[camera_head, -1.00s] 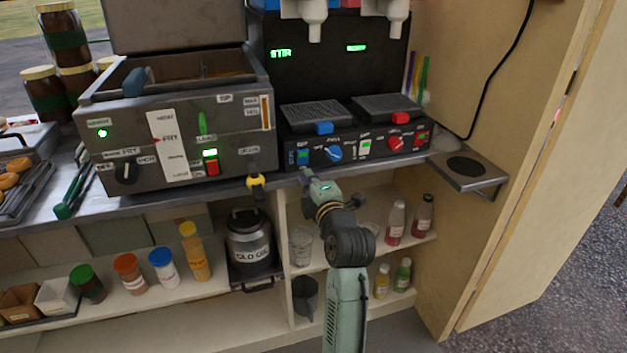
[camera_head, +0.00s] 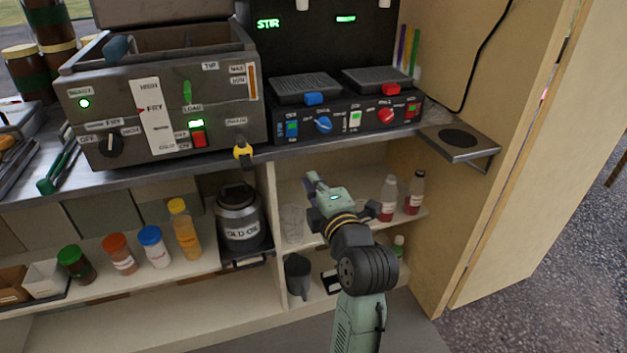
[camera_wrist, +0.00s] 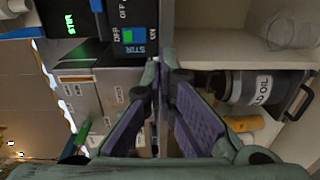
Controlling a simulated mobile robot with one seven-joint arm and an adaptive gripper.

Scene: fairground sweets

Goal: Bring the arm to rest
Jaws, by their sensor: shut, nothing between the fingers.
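My arm is raised in front of the counter, with my gripper (camera_head: 314,182) just below the counter edge, before the open shelves. In the wrist view my gripper (camera_wrist: 162,80) shows two purple-padded fingers that meet at the tips, with nothing between them. Beyond the fingertips the wrist view shows the slush machine's switch panel (camera_wrist: 133,22) and the old oil can (camera_wrist: 262,90). My gripper appears apart from both. My forearm hides part of the lower shelf.
The fryer (camera_head: 160,110) and the slush machine base (camera_head: 345,122) stand on the counter. Below are the old oil can (camera_head: 239,218), a clear cup (camera_head: 293,222), a dark jug (camera_head: 298,275) and red bottles (camera_head: 388,198). A holed bracket shelf (camera_head: 460,140) juts out at right.

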